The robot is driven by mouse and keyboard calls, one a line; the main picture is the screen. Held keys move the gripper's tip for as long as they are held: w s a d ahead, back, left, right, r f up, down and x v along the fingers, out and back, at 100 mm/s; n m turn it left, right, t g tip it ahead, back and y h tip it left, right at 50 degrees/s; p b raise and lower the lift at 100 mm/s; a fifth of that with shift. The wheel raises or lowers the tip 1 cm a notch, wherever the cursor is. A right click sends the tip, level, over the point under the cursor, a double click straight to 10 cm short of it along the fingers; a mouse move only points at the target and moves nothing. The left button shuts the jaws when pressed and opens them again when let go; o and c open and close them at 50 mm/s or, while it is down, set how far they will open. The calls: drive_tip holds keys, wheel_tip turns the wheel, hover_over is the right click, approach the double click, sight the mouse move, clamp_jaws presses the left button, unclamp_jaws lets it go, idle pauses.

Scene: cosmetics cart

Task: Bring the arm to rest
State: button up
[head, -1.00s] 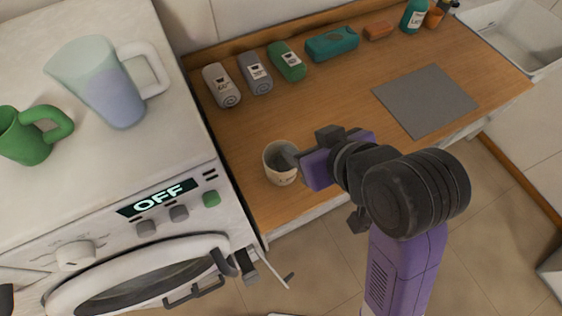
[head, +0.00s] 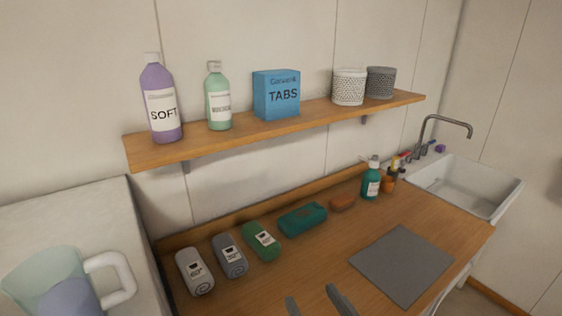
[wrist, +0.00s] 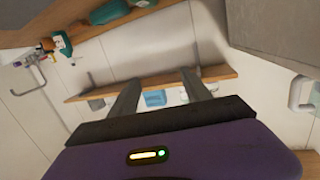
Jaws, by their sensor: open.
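My gripper (head: 320,302) shows only by its two grey fingertips at the bottom edge of the head view. The fingers stand apart with nothing between them, above the front of the wooden counter (head: 290,262). In the wrist view my gripper (wrist: 160,90) has both fingers spread and empty, pointing toward the wall and shelf. The rest of my arm is out of the head view.
A wooden shelf (head: 290,124) holds bottles, a blue box (head: 276,94) and two baskets. Rolled towels (head: 228,256), a teal pack (head: 302,219) and a grey mat (head: 403,264) lie on the counter. A mug (head: 60,285) stands left, a sink (head: 465,185) right.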

drive_tip(key=s+d+f+m+h+b, duration=0.1)
drive_tip(key=s+d+f, duration=0.3)
drive_tip(key=s, duration=0.5)
drive_tip(key=s+d+f+m+h+b, duration=0.1)
drive_tip(key=s+d+f, duration=0.4)
drive_tip(key=s, duration=0.5)
drive_tip(key=s+d+f+m+h+b, duration=0.1)
drive_tip(key=s+d+f+h+b, duration=0.2)
drive_tip(key=s, duration=0.7)
wheel_tip(320, 180, down, 4)
drive_tip(key=shift+d+f+m+g+h, duration=0.25)
drive_tip(key=shift+d+m+g+h, duration=0.05)
drive_tip(key=shift+d, duration=0.9)
drive_tip(key=shift+s, duration=0.2)
